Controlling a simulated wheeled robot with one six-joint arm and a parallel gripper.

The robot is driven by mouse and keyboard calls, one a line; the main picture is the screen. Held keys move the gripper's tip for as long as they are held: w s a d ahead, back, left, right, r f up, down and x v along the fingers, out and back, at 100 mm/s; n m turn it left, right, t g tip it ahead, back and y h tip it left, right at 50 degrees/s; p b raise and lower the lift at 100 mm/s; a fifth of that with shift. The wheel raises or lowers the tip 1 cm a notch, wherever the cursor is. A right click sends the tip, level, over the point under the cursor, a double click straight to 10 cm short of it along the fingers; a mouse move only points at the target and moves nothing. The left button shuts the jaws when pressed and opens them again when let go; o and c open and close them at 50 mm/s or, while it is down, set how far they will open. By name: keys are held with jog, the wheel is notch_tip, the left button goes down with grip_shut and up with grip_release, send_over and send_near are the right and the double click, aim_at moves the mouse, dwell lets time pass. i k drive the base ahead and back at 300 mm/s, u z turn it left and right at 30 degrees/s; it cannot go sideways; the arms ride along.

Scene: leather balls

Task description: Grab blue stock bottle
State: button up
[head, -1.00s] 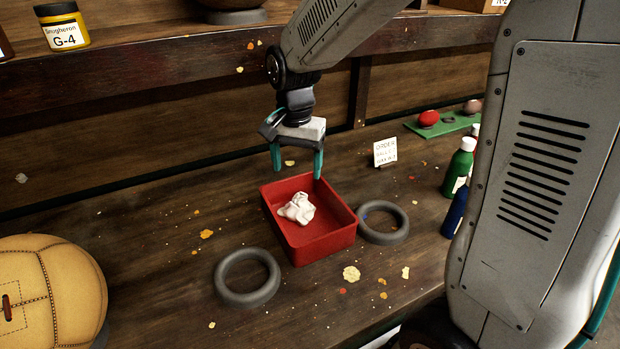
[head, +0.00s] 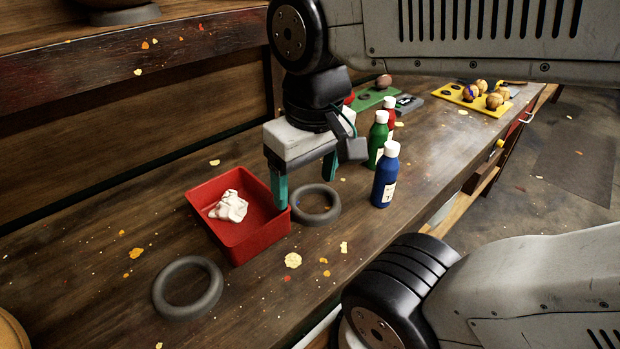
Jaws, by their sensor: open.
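The blue bottle (head: 385,178) with a white cap and a pale label stands upright on the workbench, right of the grey rings. My gripper (head: 305,190) is open and empty, with two teal fingers pointing down. It hangs to the left of the blue bottle, above the area of the red tray's right edge and the right ring. A green bottle (head: 377,140) with a white cap stands close behind the blue one. A red bottle (head: 390,122) stands behind that, partly hidden.
A red tray (head: 262,238) holds a crumpled white cloth (head: 229,206). Grey rings lie at the right (head: 316,205) and left front (head: 188,288). A yellow rack (head: 468,104) with several balls and a green board (head: 372,98) stand farther back. The bench's front edge runs right of the bottles.

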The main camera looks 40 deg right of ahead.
aim_at(386, 172)
jog(key=k, duration=1.3)
jog(key=z, duration=0.8)
jog(key=i, duration=0.85)
jog(key=z, duration=0.35)
